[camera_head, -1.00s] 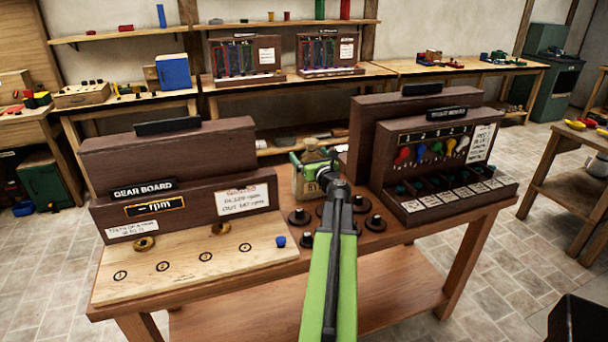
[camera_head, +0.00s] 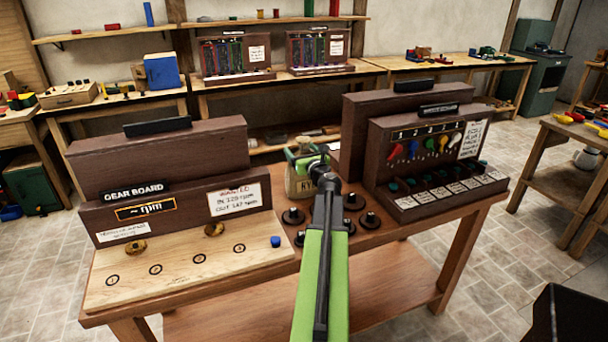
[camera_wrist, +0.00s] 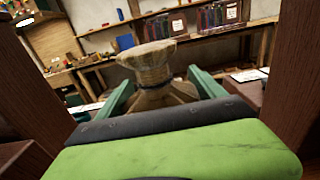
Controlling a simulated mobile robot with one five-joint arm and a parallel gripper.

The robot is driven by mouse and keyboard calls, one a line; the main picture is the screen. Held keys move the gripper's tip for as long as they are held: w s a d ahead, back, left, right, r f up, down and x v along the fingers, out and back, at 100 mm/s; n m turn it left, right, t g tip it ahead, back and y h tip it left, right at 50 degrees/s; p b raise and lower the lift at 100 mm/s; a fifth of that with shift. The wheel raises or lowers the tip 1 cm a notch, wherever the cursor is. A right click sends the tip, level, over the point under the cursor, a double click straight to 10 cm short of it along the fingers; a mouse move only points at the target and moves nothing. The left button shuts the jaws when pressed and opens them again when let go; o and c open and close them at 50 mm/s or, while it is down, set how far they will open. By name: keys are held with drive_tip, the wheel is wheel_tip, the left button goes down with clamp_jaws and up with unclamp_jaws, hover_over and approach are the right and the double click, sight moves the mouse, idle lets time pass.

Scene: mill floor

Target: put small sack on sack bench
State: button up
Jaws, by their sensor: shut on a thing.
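The small tan sack (camera_head: 300,184) shows in the head view at the end of my arm, between the gear board and the board with coloured knobs. Part of a dark label shows on its front. My gripper (camera_head: 311,158) is shut on it. In the wrist view, the green fingers of my gripper (camera_wrist: 160,82) close on the narrow neck of the sack (camera_wrist: 148,57), and its flared top stands above them. I cannot tell whether its base touches the bench behind it. No bench in view is marked as the sack bench.
The near wooden bench (camera_head: 240,312) carries the gear board (camera_head: 165,160), the knob board (camera_head: 430,135) and several black pegs (camera_head: 293,217) between them. A long bench (camera_head: 420,66) lines the back wall. A side table (camera_head: 566,140) stands at right.

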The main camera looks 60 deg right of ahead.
sight(301, 139)
drive_tip(key=shift+c, duration=0.9)
drive_tip(key=shift+r, duration=0.1)
wheel_tip(301, 139, up, 4)
drive_tip(key=p, duration=0.4)
drive_tip(key=s+d+r+p, duration=0.1)
drive_tip(key=s+r+p, duration=0.6)
drive_tip(key=s, duration=0.4)
drive_tip(key=shift+s+d, duration=0.15)
drive_tip(key=shift+s, duration=0.2)
drive_tip(key=shift+f, duration=0.1)
